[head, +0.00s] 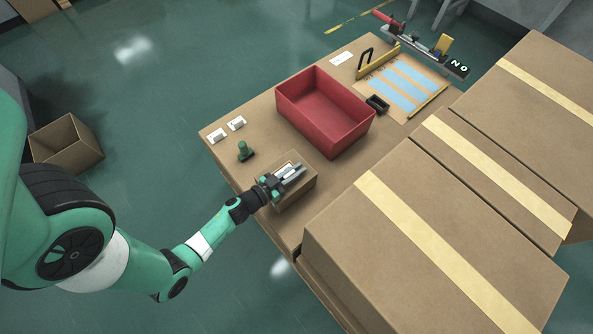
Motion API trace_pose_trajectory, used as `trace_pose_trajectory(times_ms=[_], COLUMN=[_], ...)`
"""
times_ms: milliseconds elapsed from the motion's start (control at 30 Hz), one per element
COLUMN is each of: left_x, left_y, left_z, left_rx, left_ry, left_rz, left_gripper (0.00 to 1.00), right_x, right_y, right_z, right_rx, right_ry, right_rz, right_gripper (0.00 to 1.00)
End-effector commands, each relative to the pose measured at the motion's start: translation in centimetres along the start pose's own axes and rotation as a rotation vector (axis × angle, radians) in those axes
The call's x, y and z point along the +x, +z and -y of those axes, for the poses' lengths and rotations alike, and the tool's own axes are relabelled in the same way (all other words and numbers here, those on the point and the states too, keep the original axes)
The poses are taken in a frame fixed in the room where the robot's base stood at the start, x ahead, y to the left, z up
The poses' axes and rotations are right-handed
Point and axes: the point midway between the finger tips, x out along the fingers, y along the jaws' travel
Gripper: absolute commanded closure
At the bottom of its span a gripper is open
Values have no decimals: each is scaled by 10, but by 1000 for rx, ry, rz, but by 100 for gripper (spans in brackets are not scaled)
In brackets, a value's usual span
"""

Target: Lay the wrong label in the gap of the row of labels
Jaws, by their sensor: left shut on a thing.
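My left gripper (296,172) is over the top of a small cardboard box (297,196) at the near edge of the table. Its fingers are close together. A small white piece (284,167), which looks like a label, shows at the fingers; most of it is hidden, and I cannot tell whether it touches the box. Two white labels (217,135) (237,123) lie side by side at the table's left corner. Another white label (341,58) lies alone at the far edge. My right gripper is out of view.
A red open bin (324,125) stands mid-table. A green stamp-like object (245,151) stands left of the small box. A board with light blue strips (400,84) and a black "NO" block (458,69) are behind. Large taped cartons (430,240) crowd the right.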

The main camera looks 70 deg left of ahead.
Motion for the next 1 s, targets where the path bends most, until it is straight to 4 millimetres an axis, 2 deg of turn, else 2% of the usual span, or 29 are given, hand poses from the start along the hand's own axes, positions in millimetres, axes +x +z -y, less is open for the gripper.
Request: trace_pose_trajectory(times_ms=[67, 100, 233, 267, 667, 833, 1000], left_x=[0, 0, 0, 0, -1, -39, -80], left_y=[4, 3, 2, 2, 6, -6, -4], left_z=[0, 0, 0, 0, 0, 5, 8], left_rx=[0, 0, 0, 0, 1, -4, -7], left_ry=[0, 0, 0, 0, 0, -9, -10], left_rz=[0, 0, 0, 0, 0, 6, 5], left_gripper=[100, 83, 59, 56, 56, 56, 56], right_x=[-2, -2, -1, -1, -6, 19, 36], right_y=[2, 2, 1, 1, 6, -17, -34], right_z=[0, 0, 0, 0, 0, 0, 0], right_rx=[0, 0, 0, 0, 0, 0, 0], right_ry=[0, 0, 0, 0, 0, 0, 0], right_rz=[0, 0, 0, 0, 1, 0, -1], right_gripper=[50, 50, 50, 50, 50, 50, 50])
